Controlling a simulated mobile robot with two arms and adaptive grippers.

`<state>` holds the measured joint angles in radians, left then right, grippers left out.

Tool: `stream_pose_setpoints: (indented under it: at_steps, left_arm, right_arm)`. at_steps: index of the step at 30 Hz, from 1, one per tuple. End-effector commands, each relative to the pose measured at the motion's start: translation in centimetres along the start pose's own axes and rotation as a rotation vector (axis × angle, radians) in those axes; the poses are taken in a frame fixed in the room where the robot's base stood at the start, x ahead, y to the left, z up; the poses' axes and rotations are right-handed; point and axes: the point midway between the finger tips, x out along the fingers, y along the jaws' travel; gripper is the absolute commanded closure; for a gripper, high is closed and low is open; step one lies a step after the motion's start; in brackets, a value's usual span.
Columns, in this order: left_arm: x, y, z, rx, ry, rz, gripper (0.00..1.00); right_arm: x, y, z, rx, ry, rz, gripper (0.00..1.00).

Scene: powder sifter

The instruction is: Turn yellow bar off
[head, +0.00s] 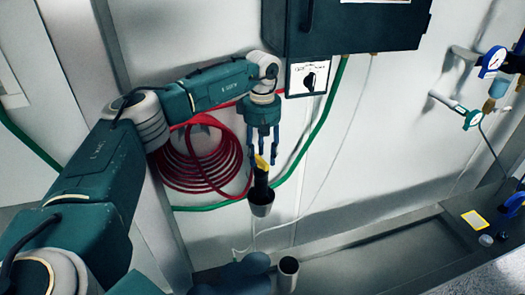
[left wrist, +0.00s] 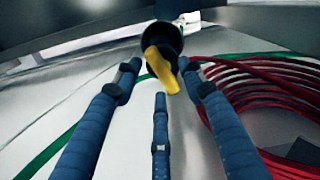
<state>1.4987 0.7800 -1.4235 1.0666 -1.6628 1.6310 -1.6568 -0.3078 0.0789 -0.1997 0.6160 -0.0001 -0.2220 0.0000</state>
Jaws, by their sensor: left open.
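The yellow bar (head: 262,163) is a small lever on a dark valve body (head: 261,182) above a grey cup-shaped end. It also shows in the left wrist view (left wrist: 160,70), slanted in front of a dark round part. My left gripper (head: 262,154) points down just above the bar, with its fingers open. In the left wrist view its blue fingers reach toward the bar, which lies between the two upper fingertips. I cannot tell whether any finger touches it. My right gripper does not show.
A coiled red hose (head: 205,165) hangs behind my left arm. A green hose (head: 318,125) runs down the wall below a dark box (head: 350,25) and a rotary switch (head: 308,76). Gauges (head: 492,62) are at the right. A grey trough (head: 400,240) runs along the bottom.

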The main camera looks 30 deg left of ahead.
Motion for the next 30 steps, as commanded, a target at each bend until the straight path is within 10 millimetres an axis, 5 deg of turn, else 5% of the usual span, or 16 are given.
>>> stream_pose_setpoints:
  at_steps: [4, 10, 16, 30]
  left_arm:
    - [0.5, 0.0, 0.0, 0.0, 0.0, 0.0, 0.59]
    - [0.5, 0.0, 0.0, 0.0, 0.0, 0.0, 0.61]
    - [0.5, 0.0, 0.0, 0.0, 0.0, 0.0, 1.0]
    - [0.5, 0.1, 0.0, -0.082, -0.001, 0.003, 1.0]
  right_arm:
    - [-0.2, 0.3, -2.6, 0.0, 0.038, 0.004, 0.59]
    - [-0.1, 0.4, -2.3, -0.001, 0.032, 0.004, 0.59]
    - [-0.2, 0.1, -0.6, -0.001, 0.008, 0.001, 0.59]
    - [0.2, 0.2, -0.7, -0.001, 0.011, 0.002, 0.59]
